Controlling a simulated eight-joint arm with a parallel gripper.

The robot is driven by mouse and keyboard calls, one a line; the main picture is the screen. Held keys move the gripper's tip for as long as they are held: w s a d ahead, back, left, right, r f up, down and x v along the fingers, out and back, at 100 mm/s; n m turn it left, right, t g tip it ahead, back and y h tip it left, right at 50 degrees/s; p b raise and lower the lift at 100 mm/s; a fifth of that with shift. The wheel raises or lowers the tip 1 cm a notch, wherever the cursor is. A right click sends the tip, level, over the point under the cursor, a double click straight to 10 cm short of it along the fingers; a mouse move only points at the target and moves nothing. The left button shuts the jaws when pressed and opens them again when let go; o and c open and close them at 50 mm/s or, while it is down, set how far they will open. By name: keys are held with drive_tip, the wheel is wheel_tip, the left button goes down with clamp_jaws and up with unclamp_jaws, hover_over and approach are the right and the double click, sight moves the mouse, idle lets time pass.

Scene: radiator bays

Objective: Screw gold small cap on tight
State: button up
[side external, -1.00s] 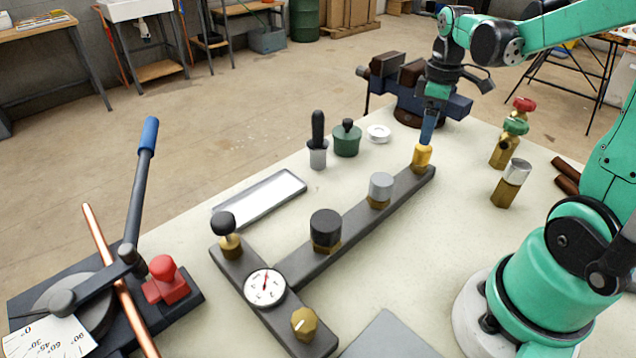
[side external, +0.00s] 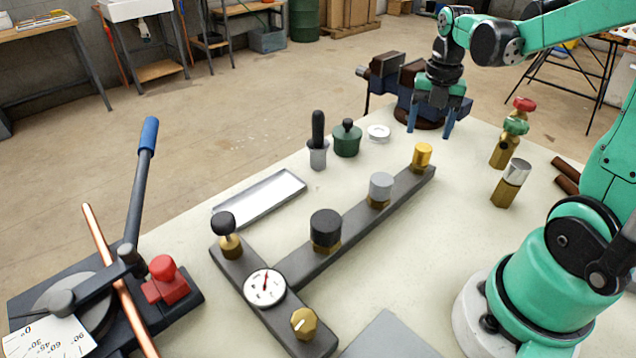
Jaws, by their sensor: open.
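The gold small cap (side external: 423,151) sits upright on its fitting at the far right end of the dark grey manifold bar (side external: 352,219). I cannot tell from this view how tight it is. My gripper (side external: 430,135) is open, its two blue fingers spread wide. It hangs above and behind the gold cap, apart from it, with nothing between the fingers.
On the bar stand a silver cap (side external: 381,186), a black cap (side external: 326,227), a black knob (side external: 223,221), a gauge (side external: 265,287) and a brass knob (side external: 304,323). A vise (side external: 385,85) is behind my gripper. Brass valves (side external: 505,148) stand right. A tray (side external: 260,198) lies left.

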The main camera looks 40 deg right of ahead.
sight(424, 147)
drive_tip(key=shift+f, duration=0.1)
drive_tip(key=shift+f, duration=2.45)
